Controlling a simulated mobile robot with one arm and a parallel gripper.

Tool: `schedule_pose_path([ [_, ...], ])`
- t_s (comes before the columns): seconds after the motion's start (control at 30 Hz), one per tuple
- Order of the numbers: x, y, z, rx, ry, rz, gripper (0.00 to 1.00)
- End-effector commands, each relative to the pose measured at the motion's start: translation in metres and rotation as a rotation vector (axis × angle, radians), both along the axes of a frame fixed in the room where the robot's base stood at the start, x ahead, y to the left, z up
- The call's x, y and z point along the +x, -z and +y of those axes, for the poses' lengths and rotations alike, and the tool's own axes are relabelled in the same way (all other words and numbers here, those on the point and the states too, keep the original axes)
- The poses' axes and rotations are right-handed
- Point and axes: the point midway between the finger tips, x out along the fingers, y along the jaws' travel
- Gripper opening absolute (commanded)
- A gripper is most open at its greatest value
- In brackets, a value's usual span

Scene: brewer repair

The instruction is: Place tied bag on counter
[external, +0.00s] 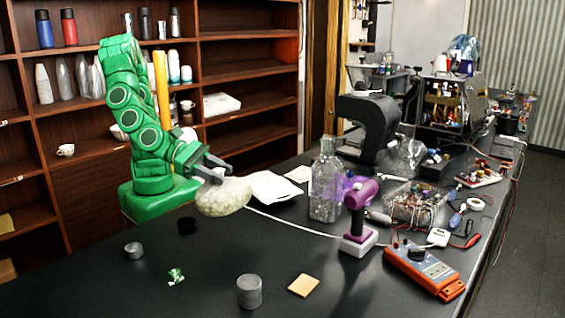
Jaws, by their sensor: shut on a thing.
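The bag (222,198) is a pale, translucent, rounded bundle with whitish contents. My gripper (215,176) is shut on its top. The bag hangs at or just above the black counter (200,285); I cannot tell whether its underside touches. The tie itself is too small to make out. My green arm stands at the back left of the counter, its gripper reaching to the right and down.
A grey cylinder (249,291), a small metal cup (134,250), a sponge-like tan block (303,285) and a crumpled green-white piece (176,276) lie in front. A glass bottle (326,185), purple tool (358,210) and orange meter (424,270) stand right. The front-left counter has free room.

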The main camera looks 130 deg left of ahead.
Motion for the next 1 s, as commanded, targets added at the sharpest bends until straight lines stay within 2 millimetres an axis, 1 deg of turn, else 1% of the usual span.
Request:
schedule_pose_path([
  [0.03, -0.009, -0.002, -0.007, -0.002, -0.002, -0.002, 0.00],
  [0.23, -0.043, -0.006, -0.020, -0.012, -0.042, -0.004, 0.00],
  [0.4, -0.074, -0.010, -0.027, -0.024, -0.076, -0.003, 0.00],
  [0.6, -0.108, -0.008, -0.031, -0.037, -0.115, 0.009, 0.00],
  [0.7, -0.120, -0.008, -0.031, -0.039, -0.131, 0.013, 0.00],
  [0.83, -0.130, -0.007, -0.030, -0.042, -0.144, 0.017, 0.00],
  [0.93, -0.132, -0.006, -0.030, -0.043, -0.149, 0.019, 0.00],
  [1.0, -0.130, -0.005, -0.031, -0.044, -0.152, 0.019, 0.00],
])
